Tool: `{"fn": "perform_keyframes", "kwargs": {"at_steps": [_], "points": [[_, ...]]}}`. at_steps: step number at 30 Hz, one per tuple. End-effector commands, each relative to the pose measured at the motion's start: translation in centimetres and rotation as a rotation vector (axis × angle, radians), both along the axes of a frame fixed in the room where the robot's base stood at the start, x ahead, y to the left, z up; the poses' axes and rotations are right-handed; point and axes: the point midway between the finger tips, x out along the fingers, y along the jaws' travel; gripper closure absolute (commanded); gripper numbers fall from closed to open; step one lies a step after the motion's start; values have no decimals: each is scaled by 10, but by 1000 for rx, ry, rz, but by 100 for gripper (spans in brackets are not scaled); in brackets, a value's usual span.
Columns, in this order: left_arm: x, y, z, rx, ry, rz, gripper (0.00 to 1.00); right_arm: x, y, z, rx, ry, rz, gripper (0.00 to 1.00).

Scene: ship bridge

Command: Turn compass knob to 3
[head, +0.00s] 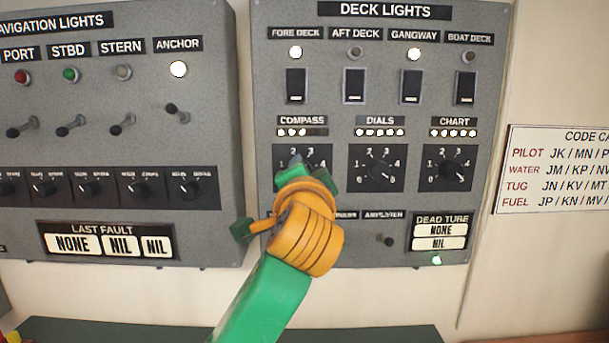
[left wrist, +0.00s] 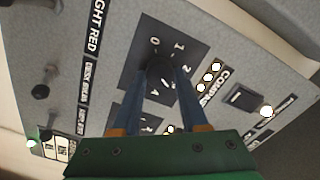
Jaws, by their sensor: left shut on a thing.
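The compass knob (left wrist: 160,68) is a dark round knob on a black numbered plate, under the COMPASS label (head: 302,120). My left gripper (head: 297,168) reaches up to this plate (head: 322,153) and covers most of it in the head view. In the left wrist view its two blue fingers (left wrist: 163,76) stand on either side of the knob, shut on it. The knob's pointer is not clear, so I cannot tell its setting. In the row of lamps (head: 293,132) under the COMPASS label, about three look lit and the rest dark. My right gripper is not in view.
The DIALS knob (head: 378,168) and CHART knob (head: 449,168) sit to the right on the same panel. Deck light switches (head: 354,86) are above. The navigation lights panel (head: 100,120) with protruding toggles stands close on the left.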

Motion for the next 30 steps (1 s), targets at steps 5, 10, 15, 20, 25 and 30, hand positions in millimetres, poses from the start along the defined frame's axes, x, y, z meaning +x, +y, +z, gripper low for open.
{"fn": "perform_keyframes", "kwargs": {"at_steps": [5,10,15,20,25,30], "points": [[1,0,-5,-6,13,1,100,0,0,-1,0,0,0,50],[1,0,-5,-5,14,1,100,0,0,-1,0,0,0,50],[1,0,-5,-4,14,1,30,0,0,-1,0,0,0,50],[1,0,-3,-4,9,1,27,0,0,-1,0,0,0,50],[-3,0,-4,-4,5,1,27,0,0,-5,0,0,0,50],[-37,-1,-10,-7,2,-3,27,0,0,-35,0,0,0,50]]}}
